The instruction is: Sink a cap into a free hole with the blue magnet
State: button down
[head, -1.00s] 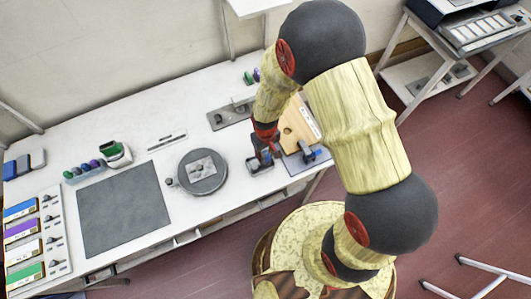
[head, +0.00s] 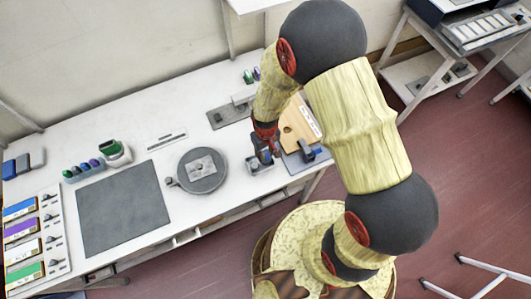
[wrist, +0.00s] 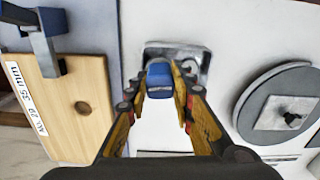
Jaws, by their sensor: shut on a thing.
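My gripper (wrist: 161,96) is shut on the blue magnet (wrist: 160,77), whose blue body shows between the fingertips in the wrist view. In the head view my gripper (head: 265,150) is over a small grey tray (head: 253,168). The tray's raised rim (wrist: 205,52) also shows around the magnet's far end in the wrist view. The magnet hides much of the tray's inside, so I cannot tell whether a cap is on it. The wooden board (wrist: 55,125) is left of my gripper in the wrist view, with one open round hole (wrist: 82,107) and a white label.
A grey clamp (wrist: 42,38) stands at the board's edge. A round grey turntable (head: 203,171) is beside the tray, and a dark mat (head: 122,208) lies farther left. A rack of coloured pieces (head: 84,171) stands behind the mat. The white table is bare between these.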

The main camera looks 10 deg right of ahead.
jog(key=shift+f+b, duration=0.35)
jog(key=shift+f, duration=0.1)
dwell(0.6)
jog(key=shift+r, duration=0.2)
dwell(0.4)
jog(key=shift+r+p, duration=0.35)
jog(key=shift+p, duration=0.05)
jog(key=shift+r+p, duration=1.35)
jog(key=shift+r, duration=0.65)
jog(key=shift+w, duration=0.1)
